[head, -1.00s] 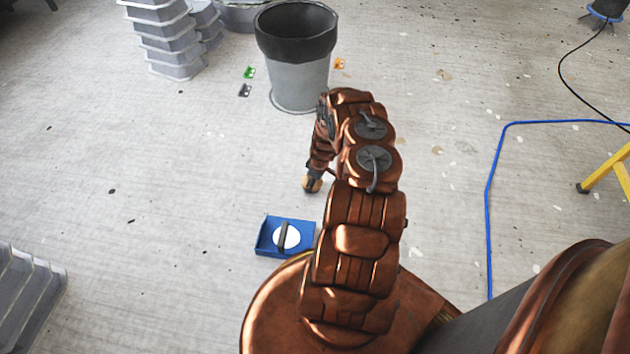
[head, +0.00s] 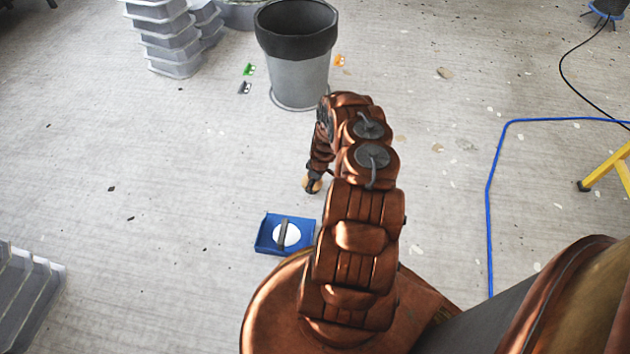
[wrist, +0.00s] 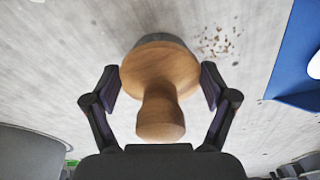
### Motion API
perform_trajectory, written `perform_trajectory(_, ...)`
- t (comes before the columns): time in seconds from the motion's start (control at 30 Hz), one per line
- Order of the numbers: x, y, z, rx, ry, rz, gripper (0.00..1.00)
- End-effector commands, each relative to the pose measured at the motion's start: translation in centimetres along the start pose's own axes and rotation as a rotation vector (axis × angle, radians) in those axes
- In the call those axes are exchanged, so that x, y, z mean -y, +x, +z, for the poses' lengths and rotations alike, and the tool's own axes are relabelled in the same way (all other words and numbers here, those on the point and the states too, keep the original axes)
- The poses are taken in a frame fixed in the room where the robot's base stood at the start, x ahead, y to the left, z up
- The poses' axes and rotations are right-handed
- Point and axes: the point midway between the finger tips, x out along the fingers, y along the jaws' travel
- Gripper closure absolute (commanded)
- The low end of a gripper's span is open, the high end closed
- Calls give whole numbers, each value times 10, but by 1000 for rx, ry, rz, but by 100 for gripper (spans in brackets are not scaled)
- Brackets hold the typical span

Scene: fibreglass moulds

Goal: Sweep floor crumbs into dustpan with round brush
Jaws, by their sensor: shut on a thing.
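My gripper (wrist: 160,95) is shut on the round brush (wrist: 160,72), which has a wooden body and a knob handle pointing back toward the wrist camera. In the head view the brush (head: 312,185) hangs low at the end of my arm, partly hidden by it. I cannot tell whether its bristles touch the floor. A cluster of brown crumbs (wrist: 218,42) lies on the floor beside the brush in the wrist view. The blue dustpan (head: 268,237) lies on the floor near my base, with a white round patch and a dark handle; its edge also shows in the wrist view (wrist: 292,60).
A grey bin (head: 298,75) with a dark rim stands beyond my arm. A blue hose (head: 489,220) and yellow stand (head: 605,170) are at the right. The left floor is largely clear.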

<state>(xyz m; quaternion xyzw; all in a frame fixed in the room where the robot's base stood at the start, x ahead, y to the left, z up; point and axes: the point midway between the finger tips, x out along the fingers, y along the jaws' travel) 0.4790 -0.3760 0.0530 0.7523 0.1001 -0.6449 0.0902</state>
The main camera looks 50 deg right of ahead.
Motion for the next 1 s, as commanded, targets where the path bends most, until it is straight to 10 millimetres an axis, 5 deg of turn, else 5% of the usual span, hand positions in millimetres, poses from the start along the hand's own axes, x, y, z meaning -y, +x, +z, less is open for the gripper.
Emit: perform_trajectory(1.0,39,0,7,3,0,-5,48)
